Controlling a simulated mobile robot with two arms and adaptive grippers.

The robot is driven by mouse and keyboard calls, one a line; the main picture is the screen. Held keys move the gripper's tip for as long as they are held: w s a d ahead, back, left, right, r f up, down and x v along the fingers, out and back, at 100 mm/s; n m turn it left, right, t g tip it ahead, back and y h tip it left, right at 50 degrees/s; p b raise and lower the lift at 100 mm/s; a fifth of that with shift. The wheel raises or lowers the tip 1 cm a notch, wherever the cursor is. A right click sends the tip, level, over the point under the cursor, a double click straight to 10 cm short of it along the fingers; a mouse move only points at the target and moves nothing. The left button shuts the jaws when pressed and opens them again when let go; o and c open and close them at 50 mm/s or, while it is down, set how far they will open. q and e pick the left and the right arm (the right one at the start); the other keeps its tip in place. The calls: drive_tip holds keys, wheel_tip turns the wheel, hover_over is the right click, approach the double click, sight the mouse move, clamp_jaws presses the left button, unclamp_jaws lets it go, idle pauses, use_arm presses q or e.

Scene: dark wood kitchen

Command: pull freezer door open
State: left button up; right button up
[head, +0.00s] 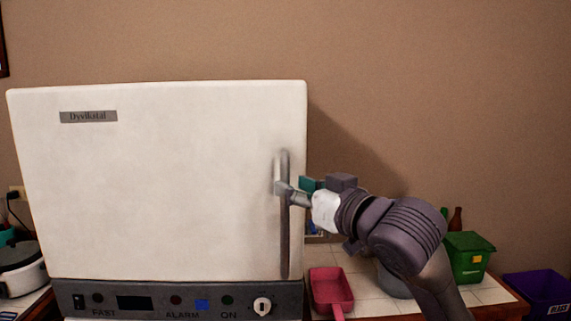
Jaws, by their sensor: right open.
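A white freezer (150,180) fills the left and middle of the head view. Its front door looks shut. A vertical metal handle (285,235) runs along the door's right side. My right gripper (283,188) is at the upper half of the handle, with its fingers over or beside the bar. It is open; whether it touches the handle cannot be told. My right arm comes in from the lower right. My left gripper is not in view.
A dark control panel (140,302) lies under the door. A red pan (330,288) sits on the tiled counter (480,297) right of the freezer. A green bin (468,258) and a purple bin (540,293) are farther right. A white cooker (20,270) stands at the left.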

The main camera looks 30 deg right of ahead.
drive_tip(key=w, duration=0.3)
drive_tip(key=shift+w+a+f+p, duration=0.1)
drive_tip(key=shift+w+p, duration=0.2)
drive_tip(key=shift+p, duration=0.05)
clamp_jaws()
